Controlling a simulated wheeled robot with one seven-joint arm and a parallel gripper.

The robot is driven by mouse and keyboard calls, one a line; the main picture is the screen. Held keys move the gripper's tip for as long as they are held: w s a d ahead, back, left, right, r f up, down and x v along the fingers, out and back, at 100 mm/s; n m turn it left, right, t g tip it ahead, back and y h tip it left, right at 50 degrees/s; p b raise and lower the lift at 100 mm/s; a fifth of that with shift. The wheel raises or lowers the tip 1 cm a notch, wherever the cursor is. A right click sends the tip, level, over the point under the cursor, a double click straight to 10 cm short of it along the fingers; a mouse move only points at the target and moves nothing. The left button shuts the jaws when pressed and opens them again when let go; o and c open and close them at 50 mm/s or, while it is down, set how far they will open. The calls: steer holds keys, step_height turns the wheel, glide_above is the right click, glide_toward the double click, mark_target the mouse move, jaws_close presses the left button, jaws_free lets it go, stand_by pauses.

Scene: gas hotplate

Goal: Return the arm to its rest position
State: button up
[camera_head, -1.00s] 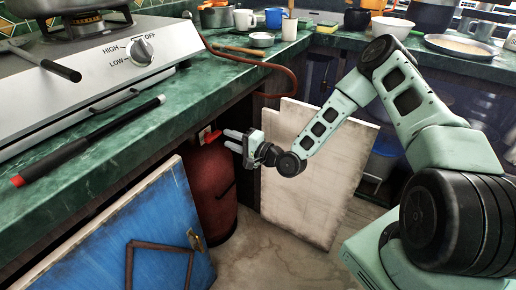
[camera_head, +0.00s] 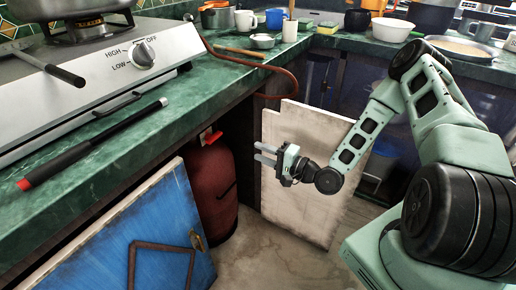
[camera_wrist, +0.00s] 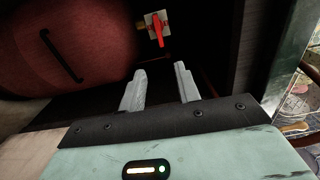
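My gripper (camera_head: 265,154) is in front of the light cabinet door panel in the head view, to the right of the red gas cylinder (camera_head: 215,185) and apart from it. In the wrist view its two fingers (camera_wrist: 160,88) stand apart with nothing between them, so it is open and empty. My arm reaches in from the right, with its elbow raised. The cylinder's red valve handle (camera_head: 211,138) shows at its top, and also in the wrist view (camera_wrist: 158,30) ahead of the fingers.
The hotplate (camera_head: 90,75) sits on the green counter (camera_head: 150,125), with a black lighter (camera_head: 90,143) in front of it. A blue cabinet door (camera_head: 150,225) stands open at lower left. A pale door panel (camera_head: 300,200) is beside my gripper. Free floor lies below.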

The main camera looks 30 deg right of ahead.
steer(key=s+a+r+n+g+h, duration=0.1)
steer(key=s+a+n+g+h, duration=0.1)
steer(key=a+n+g, duration=0.35)
steer(key=s+a+r+n+g+h, duration=0.1)
steer(key=s+a+r+n+g, duration=0.1)
steer(key=a+n+g, duration=0.4)
steer(key=s+a+r+n+g+h, duration=0.1)
steer(key=s+a+r+n+h, duration=0.15)
steer(key=s+r, duration=0.4)
steer(key=s+a+r+n+g+h+p, duration=0.1)
steer(key=s+r+n+g, duration=0.2)
steer(key=s, duration=0.7)
steer(key=s+a+r+n+h, duration=0.2)
steer(key=s+r+n, duration=0.1)
steer(key=s+r, duration=0.45)
step_height(320, 180, up, 21)
steer(key=p, duration=2.2)
steer(key=shift+d, duration=0.2)
